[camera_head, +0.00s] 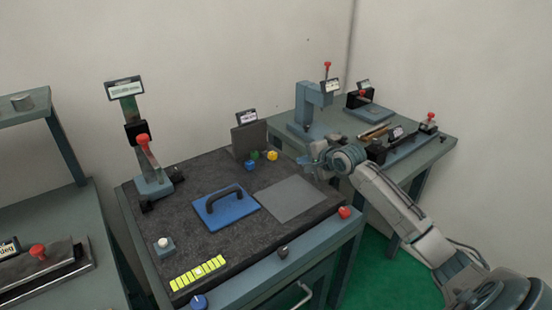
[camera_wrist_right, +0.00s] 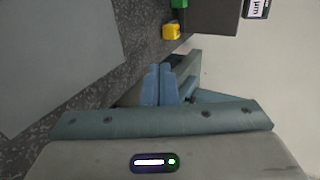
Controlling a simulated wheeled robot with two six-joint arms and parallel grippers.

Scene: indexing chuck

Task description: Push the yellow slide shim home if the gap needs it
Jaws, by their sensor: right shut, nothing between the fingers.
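A small yellow block (camera_head: 272,155), the likely yellow slide shim, is at the back of the dark bench top. It lies beside a green block (camera_head: 254,155) and a blue block (camera_head: 250,165), in front of a grey upright block (camera_head: 249,138). In the right wrist view the yellow block (camera_wrist_right: 171,32) is beyond my fingertips, apart from them. My right gripper (camera_head: 303,160) is to the right of the yellow block, shut and empty; its closed fingers show in the wrist view (camera_wrist_right: 160,84). The gap cannot be made out. My left gripper is not in view.
A blue plate with a black handle (camera_head: 226,207) and a flat grey plate (camera_head: 291,198) lie on the bench. A gauge stand (camera_head: 150,170) stands at left, a yellow segmented strip (camera_head: 198,273) at front. A second bench with fixtures (camera_head: 312,105) is behind my right arm.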

